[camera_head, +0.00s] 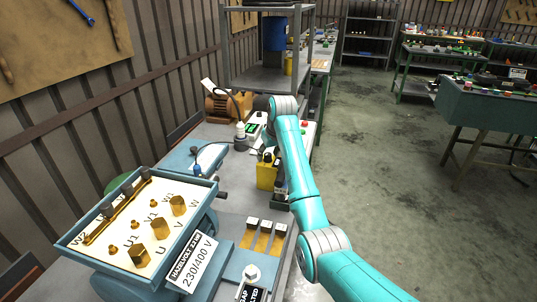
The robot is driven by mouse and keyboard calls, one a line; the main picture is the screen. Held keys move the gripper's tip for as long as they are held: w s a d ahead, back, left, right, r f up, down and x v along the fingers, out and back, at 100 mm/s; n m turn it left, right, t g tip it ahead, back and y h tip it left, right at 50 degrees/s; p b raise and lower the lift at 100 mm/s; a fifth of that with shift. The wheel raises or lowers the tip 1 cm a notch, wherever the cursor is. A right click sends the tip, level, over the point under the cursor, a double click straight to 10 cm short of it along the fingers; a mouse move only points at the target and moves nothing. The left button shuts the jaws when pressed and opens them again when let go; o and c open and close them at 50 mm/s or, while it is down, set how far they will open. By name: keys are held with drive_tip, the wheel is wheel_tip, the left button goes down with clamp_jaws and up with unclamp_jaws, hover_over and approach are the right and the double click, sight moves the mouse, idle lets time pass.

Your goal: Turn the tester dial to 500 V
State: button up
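A yellow boxy device (266,174) with a dark top stands on the bench, just left of my teal arm. It may be the tester, but its dial and markings are too small to read. A pale device with a green face (252,128) stands farther back. My arm reaches up from the lower right to a grey joint near the middle. What lies beyond that joint is largely hidden behind the arm, and I cannot make out my gripper or its fingers.
An open motor terminal box (205,186) with brass posts fills the front left. Several brass strips (262,237) lie near the bench front. A shelf (262,80) stands behind. The floor at right (400,180) is clear.

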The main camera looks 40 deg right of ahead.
clamp_jaws()
drive_tip(key=shift+m, duration=0.3)
drive_tip(key=m+h, duration=0.1)
drive_tip(key=m, duration=0.2)
drive_tip(key=m+g+h, duration=0.1)
drive_tip(key=m, duration=0.2)
drive_tip(key=shift+a, duration=0.15)
drive_tip(key=m+g+h, duration=0.1)
drive_tip(key=m, duration=0.3)
drive_tip(key=shift+w, duration=0.1)
drive_tip(key=shift+m+g+h, duration=0.4)
drive_tip(key=shift+m+g, duration=0.3)
drive_tip(key=shift+m, duration=0.9)
